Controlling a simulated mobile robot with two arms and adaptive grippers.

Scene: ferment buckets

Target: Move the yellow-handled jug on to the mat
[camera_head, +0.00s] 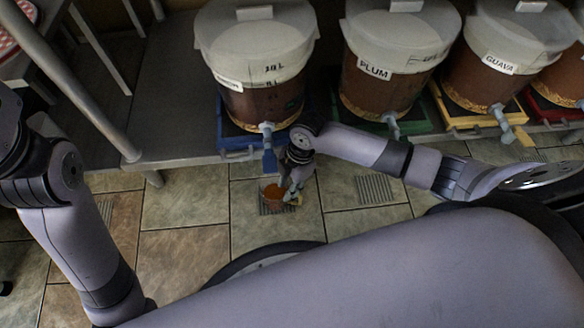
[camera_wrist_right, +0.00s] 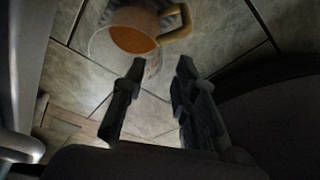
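The jug (camera_head: 272,195) with orange-brown contents and a yellow handle (camera_head: 295,201) is low in front of the shelf in the head view. A grey ribbed mat (camera_head: 265,210) shows around and under it; the jug overlaps the mat in this view. In the right wrist view the clear-walled jug (camera_wrist_right: 125,32) is at the top, its yellow handle (camera_wrist_right: 176,22) just beyond the fingertips. My right gripper (camera_wrist_right: 160,65) is open, with nothing seen between its fingers. In the head view the right gripper (camera_head: 291,188) is beside the jug. My left gripper is out of view.
Several lidded buckets stand on coloured trays along the shelf, including one marked PLUM (camera_head: 375,72) and one marked GUAVA (camera_head: 500,64). Their taps overhang the shelf edge. Another ribbed mat (camera_head: 375,189) lies on the tiles to the right.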

